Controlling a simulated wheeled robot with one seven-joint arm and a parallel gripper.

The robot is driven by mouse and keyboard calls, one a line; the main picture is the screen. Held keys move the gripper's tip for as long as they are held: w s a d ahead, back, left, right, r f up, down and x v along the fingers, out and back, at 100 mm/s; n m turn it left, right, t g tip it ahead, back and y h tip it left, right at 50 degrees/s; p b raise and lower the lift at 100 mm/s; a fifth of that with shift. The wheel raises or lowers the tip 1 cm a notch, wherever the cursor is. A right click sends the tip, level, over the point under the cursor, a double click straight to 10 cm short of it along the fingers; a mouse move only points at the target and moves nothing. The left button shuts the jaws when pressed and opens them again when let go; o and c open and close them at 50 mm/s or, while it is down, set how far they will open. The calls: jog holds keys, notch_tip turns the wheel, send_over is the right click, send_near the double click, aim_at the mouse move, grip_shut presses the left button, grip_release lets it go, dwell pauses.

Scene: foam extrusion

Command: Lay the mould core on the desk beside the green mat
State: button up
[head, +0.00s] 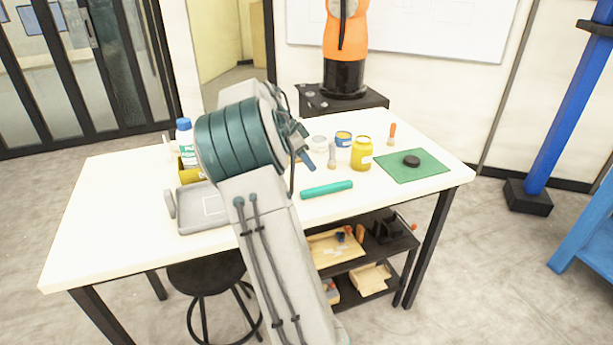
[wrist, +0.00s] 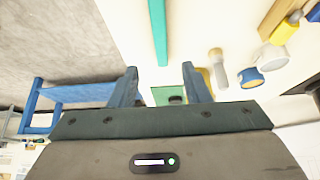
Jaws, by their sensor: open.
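A teal rod (head: 327,189) lies on the white desk (head: 120,215) near its front edge. The green mat (head: 432,166) lies at the desk's right end, with a dark round disc (head: 411,161) on it. I cannot tell for sure whether the rod or the disc is the mould core. My gripper (head: 305,147) is over the desk, left of the mat, partly hidden by my arm. In the wrist view its blue fingers (wrist: 159,72) are apart with nothing held between them. The rod (wrist: 159,30), mat (wrist: 156,97) and disc (wrist: 176,99) also show there.
An orange-handled tool (head: 392,132) lies behind the mat. A grey tray (head: 205,208) and white bottle (head: 185,140) are left. Bare desk separates rod and mat.

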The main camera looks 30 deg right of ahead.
jog(key=s+a+r+n+t+y, duration=0.2)
jog(key=s+a+n, duration=0.45)
jog(key=a, duration=0.25)
jog(key=s+a+r+n+t+y, duration=0.1)
jog(key=s+a+n+y, duration=0.2)
jog(key=s+a+n, duration=0.5)
jog(key=s+a+f+n, duration=0.1)
jog(key=s+a+n, duration=0.2)
jog(key=s+a, duration=0.3)
jog(key=s+a+f+n+t, duration=0.1)
jog(key=s+a+f+n, duration=0.1)
jog(key=s+a, duration=0.3)
jog(key=shift+s+a+n+y, duration=0.35)
jog(key=shift+s+n+y, duration=0.1)
jog(key=shift+s, duration=0.55)
